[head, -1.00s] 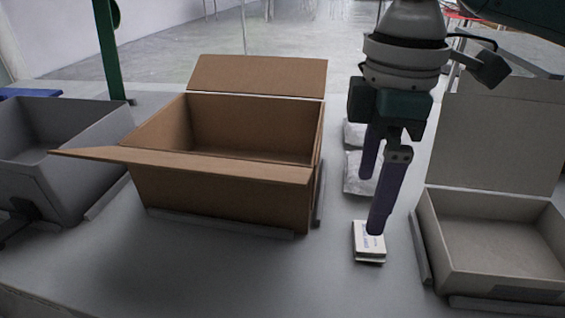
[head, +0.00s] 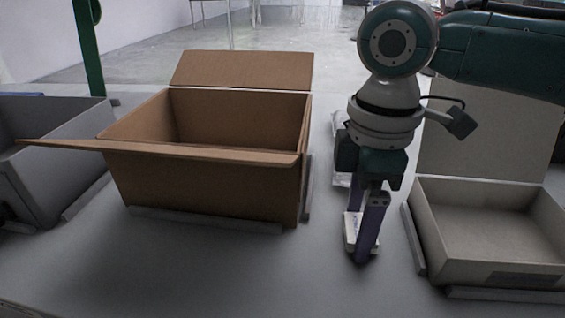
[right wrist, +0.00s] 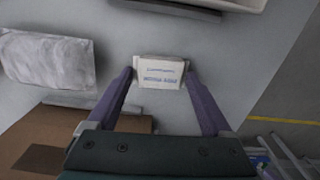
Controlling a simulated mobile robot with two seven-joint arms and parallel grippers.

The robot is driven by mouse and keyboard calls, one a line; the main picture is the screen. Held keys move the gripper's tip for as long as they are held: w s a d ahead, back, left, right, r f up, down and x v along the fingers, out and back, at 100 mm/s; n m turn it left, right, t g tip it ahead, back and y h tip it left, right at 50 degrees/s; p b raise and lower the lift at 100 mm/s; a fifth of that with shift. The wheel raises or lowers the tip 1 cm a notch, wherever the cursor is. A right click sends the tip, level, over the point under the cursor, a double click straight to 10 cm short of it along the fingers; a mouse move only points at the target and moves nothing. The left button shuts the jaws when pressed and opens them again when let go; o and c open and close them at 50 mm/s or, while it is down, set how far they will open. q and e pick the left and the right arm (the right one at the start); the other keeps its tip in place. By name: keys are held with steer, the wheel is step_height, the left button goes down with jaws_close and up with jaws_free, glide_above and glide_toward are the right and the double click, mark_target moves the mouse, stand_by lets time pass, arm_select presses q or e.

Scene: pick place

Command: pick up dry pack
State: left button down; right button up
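The dry pack, a small white packet with blue print, lies on the grey table. It shows in the head view (head: 349,232), partly hidden behind a finger, and in the right wrist view (right wrist: 161,73). My right gripper (head: 358,242) points straight down over it, with its purple fingers low near the table. In the right wrist view my right gripper (right wrist: 160,76) is open, with one finger on each side of the pack and the pack between the tips. Contact on the sides cannot be made out. My left gripper is not in view.
An open cardboard box (head: 200,185) stands left of the pack, and a grey bin (head: 70,160) farther left. A shallow open pale box (head: 480,235) stands to the right. A whitish plastic-like bag (right wrist: 45,60) lies behind the gripper. The table front is clear.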

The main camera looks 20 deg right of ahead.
steer(key=c, duration=1)
steer(key=shift+r, duration=0.1)
